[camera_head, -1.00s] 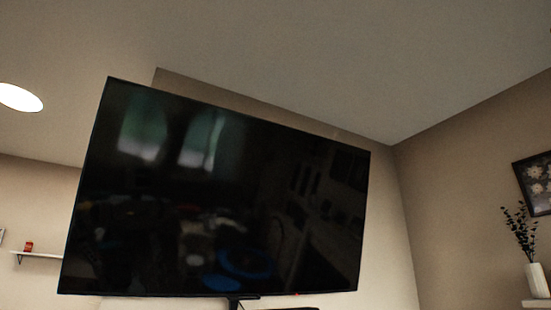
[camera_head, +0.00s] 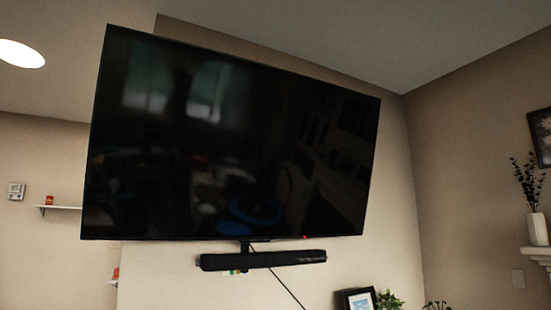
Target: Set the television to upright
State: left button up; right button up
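The television (camera_head: 235,140) is a large, flat, dark screen on the wall in the head view. It fills the middle and left of the picture. Its screen is dark and reflects the room. Its left side looks taller than its right side, and its left edge leans slightly in the picture. I cannot tell its exact tilt from this low angle. Neither of my grippers is in view.
A black soundbar (camera_head: 263,260) hangs below the television, with a cable running down. A small shelf (camera_head: 63,207) is on the left. A white vase (camera_head: 537,229) stands at the right. A framed picture (camera_head: 356,299) and a plant (camera_head: 389,299) are at the bottom.

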aim_at(188, 141)
jog(key=i+l, duration=0.25)
jog(key=i, duration=0.2)
jog(key=i+l, duration=0.3)
jog(key=i, duration=0.15)
